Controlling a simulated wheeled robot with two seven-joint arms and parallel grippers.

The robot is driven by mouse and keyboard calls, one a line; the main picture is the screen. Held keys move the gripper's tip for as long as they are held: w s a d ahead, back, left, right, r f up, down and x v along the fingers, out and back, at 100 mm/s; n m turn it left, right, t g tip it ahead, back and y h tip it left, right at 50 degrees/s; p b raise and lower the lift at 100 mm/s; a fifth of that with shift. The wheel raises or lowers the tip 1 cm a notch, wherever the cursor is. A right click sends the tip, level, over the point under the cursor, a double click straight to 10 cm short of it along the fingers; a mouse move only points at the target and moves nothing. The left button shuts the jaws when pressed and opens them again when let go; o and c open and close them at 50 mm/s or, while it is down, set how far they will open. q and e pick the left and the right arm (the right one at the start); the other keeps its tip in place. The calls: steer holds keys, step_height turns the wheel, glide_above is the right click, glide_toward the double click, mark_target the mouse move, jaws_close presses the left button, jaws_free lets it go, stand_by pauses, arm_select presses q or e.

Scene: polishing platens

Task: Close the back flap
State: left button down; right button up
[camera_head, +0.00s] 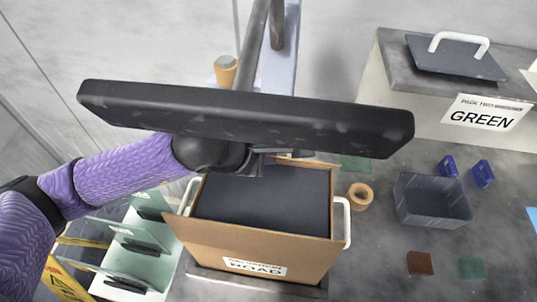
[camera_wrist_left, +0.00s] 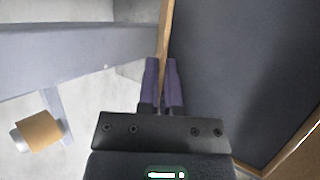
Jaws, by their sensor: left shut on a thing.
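A brown cardboard box (camera_head: 243,245) labelled ROAD stands at the lower middle in the head view, with a dark surface (camera_head: 262,205) filling its open top. My left gripper (camera_head: 262,162) reaches the box's back edge from the left. In the left wrist view the gripper's purple fingers (camera_wrist_left: 163,72) are closed around a thin brown cardboard edge, the back flap (camera_wrist_left: 166,25), seen nearly edge-on. In the head view the flap is mostly hidden behind the gripper and a dark panel. My right gripper is not in view.
A wide dark panel (camera_head: 245,118) on a pole spans above the box's back side. White handles (camera_head: 346,222) flank the box. A tape roll (camera_head: 360,196), a grey bin (camera_head: 432,203) and blue pieces (camera_head: 482,173) lie right. A rack with glass plates (camera_head: 135,262) stands left.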

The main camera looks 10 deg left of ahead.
arm_select(q)
steer(key=shift+s+f, duration=0.1)
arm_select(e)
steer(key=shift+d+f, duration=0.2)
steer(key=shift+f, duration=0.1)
arm_select(q)
steer(key=c, duration=0.8)
jaws_free()
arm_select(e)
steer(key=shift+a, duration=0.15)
